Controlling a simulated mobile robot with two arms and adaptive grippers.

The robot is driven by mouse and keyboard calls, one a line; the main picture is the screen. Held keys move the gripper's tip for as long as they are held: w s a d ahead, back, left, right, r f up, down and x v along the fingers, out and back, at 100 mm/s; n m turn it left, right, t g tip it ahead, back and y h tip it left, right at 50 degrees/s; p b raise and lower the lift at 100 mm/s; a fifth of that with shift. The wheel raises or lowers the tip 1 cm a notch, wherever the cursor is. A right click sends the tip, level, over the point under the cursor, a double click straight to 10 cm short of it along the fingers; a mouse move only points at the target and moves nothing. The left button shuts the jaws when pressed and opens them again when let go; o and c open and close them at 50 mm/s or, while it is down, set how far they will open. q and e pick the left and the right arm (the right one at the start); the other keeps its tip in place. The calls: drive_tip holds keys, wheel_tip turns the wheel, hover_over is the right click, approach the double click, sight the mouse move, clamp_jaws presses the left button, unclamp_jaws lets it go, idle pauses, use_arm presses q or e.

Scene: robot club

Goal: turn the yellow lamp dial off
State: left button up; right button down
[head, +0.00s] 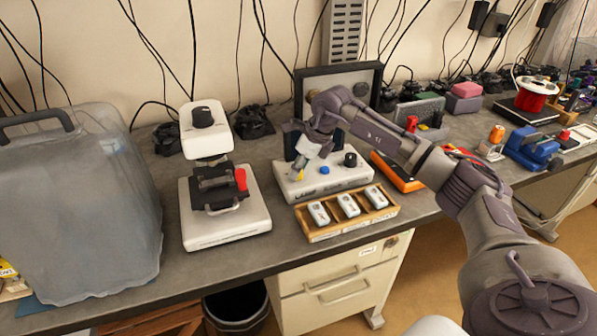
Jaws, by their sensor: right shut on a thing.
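A white control box (318,184) stands on the grey bench, a little right of the middle. My right arm comes in from the right, and its gripper (301,167) points down at the left part of the box. It is shut on the yellow lamp dial (299,176), of which only a small yellow part shows below the fingers. A blue dial (325,170) and a black dial (350,159) sit farther right on the same box. The yellow dial's exact angle is hidden. My left gripper is out of view.
A wooden tray (326,235) with several small white devices lies just in front of the box. A white machine with a red lever (240,179) stands to the left. A large translucent bin (80,210) fills the far left. A black-framed panel (372,92) stands behind.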

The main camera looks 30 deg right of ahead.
drive_tip(key=n, duration=0.2)
drive_tip(key=n+g+y+b, duration=0.1)
drive_tip(key=n, duration=0.1)
drive_tip(key=shift+w+d+n, duration=0.1)
drive_tip(key=shift+w+n, duration=0.05)
drive_tip(key=shift+n, duration=0.15)
drive_tip(key=n, duration=0.2)
drive_tip(key=n+g+y, duration=0.1)
drive_tip(key=n, duration=0.1)
drive_tip(key=shift+r+n+g+b, duration=0.1)
drive_tip(key=shift+n+g+b, duration=0.2)
drive_tip(key=shift+n+b, duration=0.1)
drive_tip(key=c, duration=0.8)
unclamp_jaws()
drive_tip(key=shift+d, duration=0.1)
drive_tip(key=w+v, duration=0.1)
drive_tip(key=v, duration=1)
drive_tip(key=shift+s+d+r, duration=0.25)
drive_tip(key=shift+s+r, duration=0.15)
